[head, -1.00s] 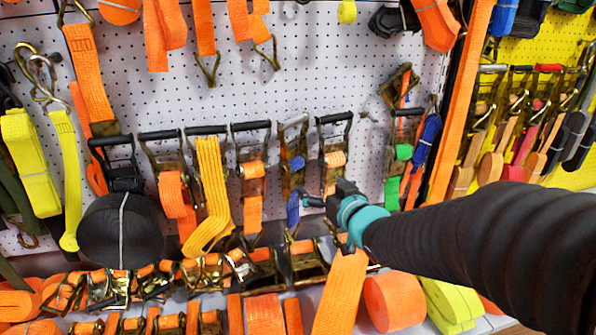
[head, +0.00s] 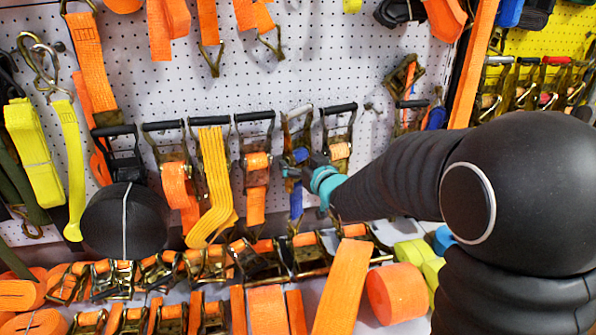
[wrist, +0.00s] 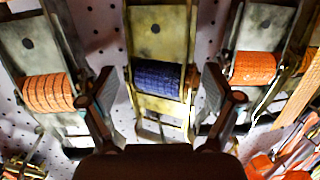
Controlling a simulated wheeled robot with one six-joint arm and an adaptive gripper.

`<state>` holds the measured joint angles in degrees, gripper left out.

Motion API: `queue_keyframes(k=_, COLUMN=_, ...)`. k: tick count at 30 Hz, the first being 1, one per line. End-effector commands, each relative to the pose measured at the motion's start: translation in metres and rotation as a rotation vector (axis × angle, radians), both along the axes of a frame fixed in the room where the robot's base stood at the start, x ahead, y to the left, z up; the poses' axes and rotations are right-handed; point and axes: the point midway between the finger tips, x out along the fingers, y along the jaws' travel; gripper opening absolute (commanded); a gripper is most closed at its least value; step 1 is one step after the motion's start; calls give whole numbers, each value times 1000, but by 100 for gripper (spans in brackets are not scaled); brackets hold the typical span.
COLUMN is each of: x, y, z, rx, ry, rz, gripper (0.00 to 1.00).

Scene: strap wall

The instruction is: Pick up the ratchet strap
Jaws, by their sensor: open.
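A ratchet strap with a blue webbing roll (wrist: 158,80) hangs on the pegboard. In the head view its blue webbing (head: 296,195) shows below a metal ratchet, between orange-webbed ratchets. My gripper (wrist: 160,105) is open in the wrist view, with one finger on each side of the blue roll. Nothing is held. Whether the fingers touch the strap cannot be told. In the head view my gripper (head: 303,172) is in front of this strap and hides part of it.
Orange-webbed ratchets hang close on the left (wrist: 48,93) and right (wrist: 253,67) of the blue one. A shelf of orange ratchets (head: 255,262) and an orange roll (head: 397,293) lie below. A black roll (head: 124,222) hangs at left.

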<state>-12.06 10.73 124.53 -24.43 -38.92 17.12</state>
Motion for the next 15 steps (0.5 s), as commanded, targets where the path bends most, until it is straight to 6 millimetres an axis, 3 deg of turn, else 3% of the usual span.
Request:
queue_keyframes(k=6, x=19, y=10, z=-3, rx=1, ry=-1, rz=1, gripper=89)
queue_keyframes(k=14, x=21, y=11, z=-3, rx=0, ry=-1, rz=0, gripper=89)
queue_keyframes(k=15, x=21, y=11, z=-3, rx=0, ry=-1, rz=0, gripper=79)
